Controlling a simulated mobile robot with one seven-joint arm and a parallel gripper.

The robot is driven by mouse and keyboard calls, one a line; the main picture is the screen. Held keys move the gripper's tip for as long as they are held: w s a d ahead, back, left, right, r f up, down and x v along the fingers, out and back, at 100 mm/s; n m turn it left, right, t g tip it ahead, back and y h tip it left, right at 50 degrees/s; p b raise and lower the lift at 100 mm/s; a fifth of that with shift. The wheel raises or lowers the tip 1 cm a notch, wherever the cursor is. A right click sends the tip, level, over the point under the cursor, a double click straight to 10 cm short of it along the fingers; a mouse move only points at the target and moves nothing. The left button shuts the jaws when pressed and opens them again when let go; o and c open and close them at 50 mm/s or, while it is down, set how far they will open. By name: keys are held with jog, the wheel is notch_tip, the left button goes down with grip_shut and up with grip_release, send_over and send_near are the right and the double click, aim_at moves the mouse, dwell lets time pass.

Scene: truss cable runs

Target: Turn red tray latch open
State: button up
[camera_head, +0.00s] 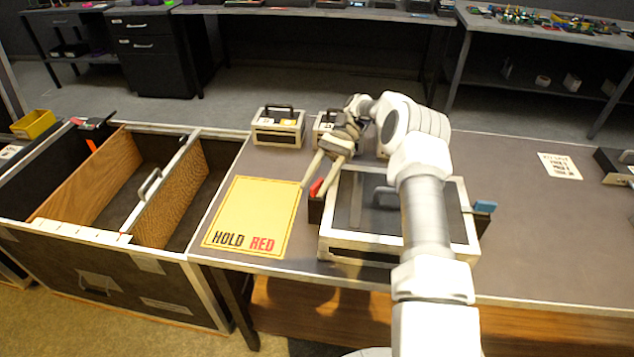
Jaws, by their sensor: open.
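The tray (357,244) is a light-framed case with a dark top and a handle, on the grey table. The red latch (316,187) stands on a dark block at its left side. A blue latch (486,206) is at its right side. My gripper (313,189) is open, its two tan fingers pointing down toward the front left. The red latch shows between the fingertips. I cannot tell whether either finger touches it. My arm covers part of the tray's right half.
A yellow mat (250,210) reading "HOLD RED" lies left of the tray. A small case (278,128) stands behind it, and another (325,122) is partly hidden by my gripper. A large divided crate (110,255) stands at left. The table right of the tray is mostly clear.

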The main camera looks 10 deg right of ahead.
aim_at(320, 183)
jog(key=r, duration=0.1)
jog(key=r+p, duration=0.1)
jog(key=r, duration=0.1)
jog(key=r+p, duration=0.1)
jog(key=shift+s+d+r, duration=0.1)
jog(key=shift+d+r, duration=0.2)
jog(key=s+d+r+p, duration=0.5)
jog(key=d+r+p, duration=0.1)
jog(key=d, duration=0.3)
jog(key=shift+s+d, duration=0.2)
jog(key=shift+s, duration=0.2)
